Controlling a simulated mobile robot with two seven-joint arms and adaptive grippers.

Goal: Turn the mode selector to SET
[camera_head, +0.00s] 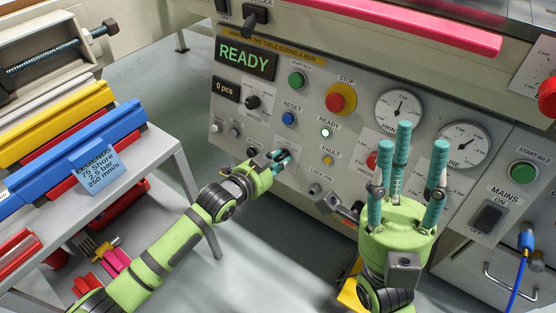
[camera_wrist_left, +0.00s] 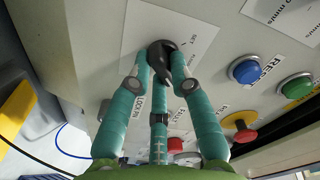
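The mode selector is a black knob (camera_wrist_left: 160,50) on a white label plate (camera_wrist_left: 190,30) in the left wrist view. The word SET is printed on the plate, to the right of the knob. My left gripper (camera_wrist_left: 160,72) has its teal fingers closed in around the knob, and they partly hide it. Which mark the knob points at is not clear. In the head view my left gripper (camera_head: 279,158) is against the panel below the RESET button and covers most of the selector. My right gripper (camera_head: 408,165) is open and empty, fingers up, in front of the panel.
The panel holds a blue RESET button (camera_head: 288,118), a yellow-red STOP button (camera_head: 340,99), a lit READY lamp (camera_head: 326,132) and a lock pin (camera_head: 314,188) close to my left gripper. A display (camera_head: 245,57) reads READY.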

